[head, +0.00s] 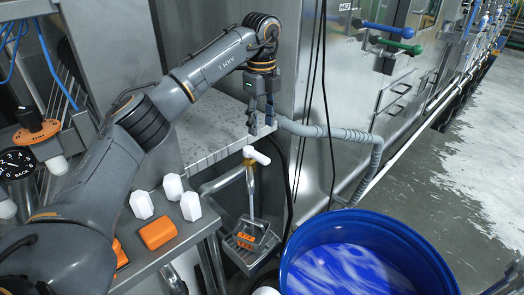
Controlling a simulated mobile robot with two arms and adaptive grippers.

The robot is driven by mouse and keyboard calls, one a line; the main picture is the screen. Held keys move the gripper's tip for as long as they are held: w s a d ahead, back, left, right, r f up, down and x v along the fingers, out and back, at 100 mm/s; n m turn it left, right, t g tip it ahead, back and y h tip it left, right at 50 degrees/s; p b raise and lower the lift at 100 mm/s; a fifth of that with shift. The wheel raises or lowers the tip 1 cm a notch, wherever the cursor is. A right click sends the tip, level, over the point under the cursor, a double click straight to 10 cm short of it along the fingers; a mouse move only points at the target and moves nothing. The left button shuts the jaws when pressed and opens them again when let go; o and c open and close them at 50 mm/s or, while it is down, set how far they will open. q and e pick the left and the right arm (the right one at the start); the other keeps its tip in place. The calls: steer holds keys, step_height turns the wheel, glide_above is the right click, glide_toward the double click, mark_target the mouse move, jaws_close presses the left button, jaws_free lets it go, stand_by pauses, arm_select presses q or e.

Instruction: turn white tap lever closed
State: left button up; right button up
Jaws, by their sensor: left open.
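The white tap lever (257,155) sits on top of a brass-coloured tap on a thin upright pipe, below the edge of a speckled metal shelf. The lever slants down to the right. My left gripper (262,130) points downward just above the lever, with its fingers apart and nothing between them. A small gap seems to show between the fingertips and the lever; I cannot tell the depth exactly.
A blue barrel (362,252) with blue-white liquid stands at the lower right. A grey corrugated hose (335,132) runs beside the gripper. Black cables hang close by. White knobs and an orange block (158,232) lie left. The speckled shelf (212,125) is behind.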

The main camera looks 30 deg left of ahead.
mark_target(261, 156)
arm_select(q)
step_height(261, 156, down, 10)
steer(key=shift+f+p, duration=0.1)
steer(key=shift+p, duration=1.05)
jaws_close()
